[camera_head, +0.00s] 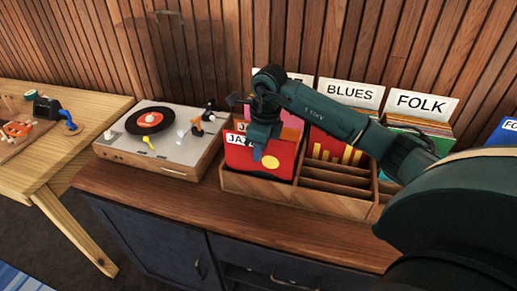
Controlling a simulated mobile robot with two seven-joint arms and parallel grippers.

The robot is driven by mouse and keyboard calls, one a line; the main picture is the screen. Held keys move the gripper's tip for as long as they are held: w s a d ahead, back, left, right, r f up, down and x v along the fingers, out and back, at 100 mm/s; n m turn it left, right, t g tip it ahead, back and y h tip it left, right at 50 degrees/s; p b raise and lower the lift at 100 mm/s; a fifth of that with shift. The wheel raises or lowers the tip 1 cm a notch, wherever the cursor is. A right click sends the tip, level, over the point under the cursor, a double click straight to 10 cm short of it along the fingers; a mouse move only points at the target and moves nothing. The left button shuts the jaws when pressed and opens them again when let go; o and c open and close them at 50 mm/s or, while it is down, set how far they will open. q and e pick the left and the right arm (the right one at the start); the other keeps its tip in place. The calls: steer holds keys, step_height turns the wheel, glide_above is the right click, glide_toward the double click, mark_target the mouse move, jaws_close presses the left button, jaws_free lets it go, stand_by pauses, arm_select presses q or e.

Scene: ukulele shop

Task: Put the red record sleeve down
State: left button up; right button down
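The red record sleeve (278,159), with a yellow disc on its front, stands upright in the front left part of the wooden record crate (256,187), near a white card lettered "JA" (239,139). My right gripper (258,152) points down over the sleeve's top edge, one fingertip in front of its face. The other finger is hidden, so I cannot tell if it still grips the sleeve. My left gripper is out of view.
"BLUES" (351,93) and "FOLK" (422,104) cards stand behind, with sleeves in the rear compartments. Empty slots (335,177) lie right of the red sleeve. A turntable (164,139) sits left on the cabinet (180,203). A workbench (85,108) stands further left.

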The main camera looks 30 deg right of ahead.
arm_select(q)
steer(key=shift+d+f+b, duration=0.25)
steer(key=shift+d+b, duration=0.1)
steer(key=shift+b, duration=0.15)
arm_select(e)
steer(key=shift+f, duration=0.6)
steer(key=c, duration=1.6)
jaws_free()
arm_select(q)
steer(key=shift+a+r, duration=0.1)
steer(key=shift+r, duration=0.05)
arm_select(e)
steer(key=shift+r, duration=0.1)
